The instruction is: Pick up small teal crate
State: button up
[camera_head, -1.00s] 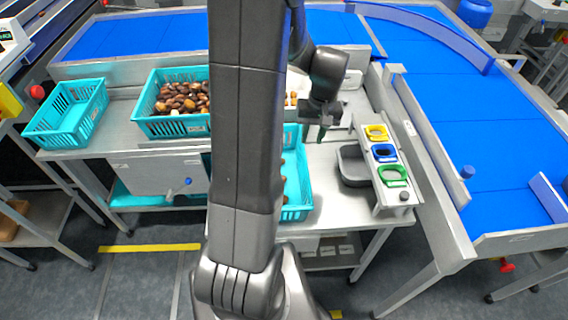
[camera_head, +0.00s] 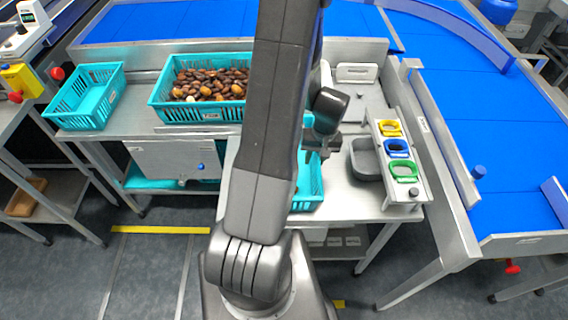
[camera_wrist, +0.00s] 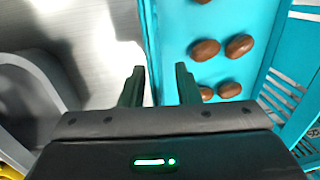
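A teal crate (camera_head: 315,187) with a few brown dates stands on the table, partly hidden behind my arm. In the wrist view the same crate (camera_wrist: 172,30) fills the middle and right, several dates on its floor. My gripper (camera_wrist: 158,86) is open and empty. In that view, one finger shows over the grey table and the other over the crate, with the crate's near edge between them. I cannot tell the height gap. In the head view the fingertips are hidden. Another small teal crate (camera_head: 62,113), empty, stands at the far left.
A larger teal crate (camera_head: 185,115) full of dates stands at the back centre-left. A dark grey tray (camera_head: 366,160) and a rack (camera_head: 418,190) with yellow, blue and green rings lie to the right. Blue conveyors (camera_head: 500,140) run behind and at right.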

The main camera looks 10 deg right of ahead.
jog(key=shift+w+f, duration=0.1)
jog(key=shift+f, duration=0.8)
grip_shut()
dwell(0.8)
